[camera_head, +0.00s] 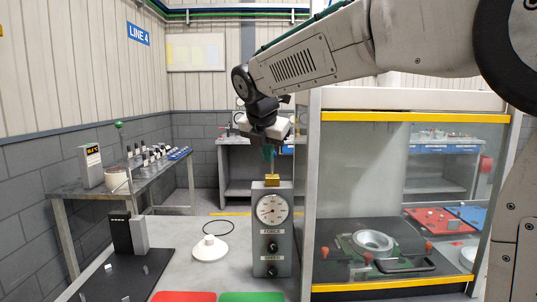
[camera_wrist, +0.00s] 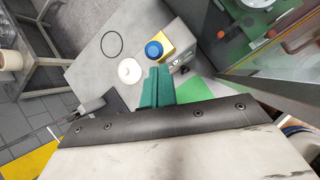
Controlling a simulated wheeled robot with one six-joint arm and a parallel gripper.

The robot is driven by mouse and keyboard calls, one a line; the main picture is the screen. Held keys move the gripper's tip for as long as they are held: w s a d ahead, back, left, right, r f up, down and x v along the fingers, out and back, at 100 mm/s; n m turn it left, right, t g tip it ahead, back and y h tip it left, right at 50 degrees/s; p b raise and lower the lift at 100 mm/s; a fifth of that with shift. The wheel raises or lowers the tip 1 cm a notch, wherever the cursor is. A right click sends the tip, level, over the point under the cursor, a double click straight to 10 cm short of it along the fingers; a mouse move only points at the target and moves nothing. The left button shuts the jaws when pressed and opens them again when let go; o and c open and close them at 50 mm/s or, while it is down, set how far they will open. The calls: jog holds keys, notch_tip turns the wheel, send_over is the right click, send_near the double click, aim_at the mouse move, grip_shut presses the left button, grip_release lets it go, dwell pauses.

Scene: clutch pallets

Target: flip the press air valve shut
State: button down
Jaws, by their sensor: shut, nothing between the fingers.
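The press air valve shows as a brass block (camera_head: 272,180) on top of a grey control box (camera_head: 271,255) with a round gauge and knobs marked FORCE and SPEED. In the wrist view the brass block (camera_wrist: 178,44) has a round blue part (camera_wrist: 154,49) at its left side. My gripper (camera_head: 268,153) hangs above the brass block, its teal fingers pointing down. In the wrist view my gripper (camera_wrist: 158,70) is shut and empty, with its tips just below the blue part in the picture. I cannot tell whether they touch it. A valve lever is not clearly visible.
The glazed press enclosure (camera_head: 411,116), with a yellow-edged frame, stands close on the right. A white cone-shaped piece (camera_head: 210,249) and a black ring (camera_head: 219,227) lie left of the box. Red (camera_head: 184,297) and green (camera_head: 252,297) pads lie in front. A side bench (camera_head: 120,190) stands left.

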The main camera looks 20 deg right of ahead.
jog(key=shift+w+d+r+g, duration=0.1)
jog(key=shift+w+r+g, duration=0.2)
jog(key=shift+g, duration=0.2)
